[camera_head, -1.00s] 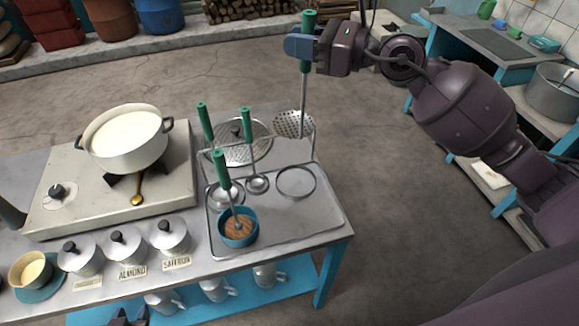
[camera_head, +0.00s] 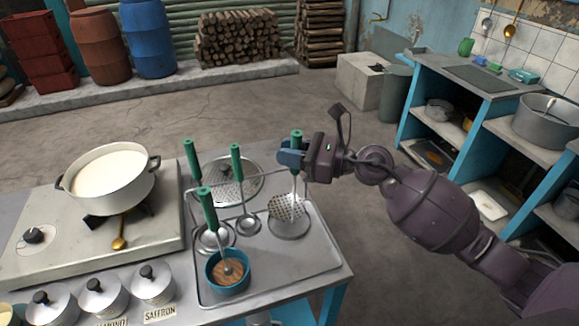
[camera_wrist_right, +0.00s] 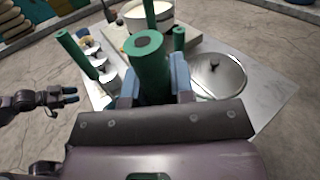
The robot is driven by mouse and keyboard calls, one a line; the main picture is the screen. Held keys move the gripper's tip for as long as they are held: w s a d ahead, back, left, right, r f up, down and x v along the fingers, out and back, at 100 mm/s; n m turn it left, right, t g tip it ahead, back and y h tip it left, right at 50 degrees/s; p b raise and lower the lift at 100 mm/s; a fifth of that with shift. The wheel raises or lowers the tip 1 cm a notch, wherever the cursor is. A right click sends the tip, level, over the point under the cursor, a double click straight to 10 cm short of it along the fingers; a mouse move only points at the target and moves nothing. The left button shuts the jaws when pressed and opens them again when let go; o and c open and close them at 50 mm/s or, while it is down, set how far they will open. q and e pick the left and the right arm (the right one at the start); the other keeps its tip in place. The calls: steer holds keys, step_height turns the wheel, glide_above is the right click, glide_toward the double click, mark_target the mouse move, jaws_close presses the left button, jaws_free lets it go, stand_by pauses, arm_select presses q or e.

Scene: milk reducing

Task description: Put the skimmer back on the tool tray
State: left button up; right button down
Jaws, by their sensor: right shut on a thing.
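My right gripper (camera_head: 290,158) is shut on the green handle of the skimmer, which hangs upright with its perforated head (camera_head: 286,207) low over the round ring (camera_head: 290,234) on the tool tray (camera_head: 318,262). I cannot tell whether the head touches the ring or tray. In the right wrist view the green handle (camera_wrist_right: 148,65) stands between the blue fingers. My left gripper (camera_wrist_right: 68,95) shows small at the left of that view, away from the tools; its opening is unclear.
The milk pot (camera_head: 108,172) is on the stove at left.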

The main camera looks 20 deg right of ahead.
arm_select(q)
steer(key=shift+s+f+b, duration=0.15)
steer(key=shift+f+b, duration=0.2)
steer(key=shift+f, duration=0.3)
arm_select(e)
step_height(320, 180, down, 4)
steer(key=shift+r, duration=0.25)
arm_select(q)
steer(key=shift+s, duration=0.1)
steer(key=shift+s+f+b, duration=0.3)
steer(key=shift+f+b, duration=0.05)
steer(key=shift+f, duration=0.25)
arm_select(e)
steer(key=shift+f, duration=0.45)
steer(key=c, duration=1.4)
jaws_free()
steer(key=shift+f, duration=0.1)
steer(key=o, duration=0.4)
arm_select(q)
steer(key=shift+w, duration=0.15)
steer(key=shift+r, duration=0.1)
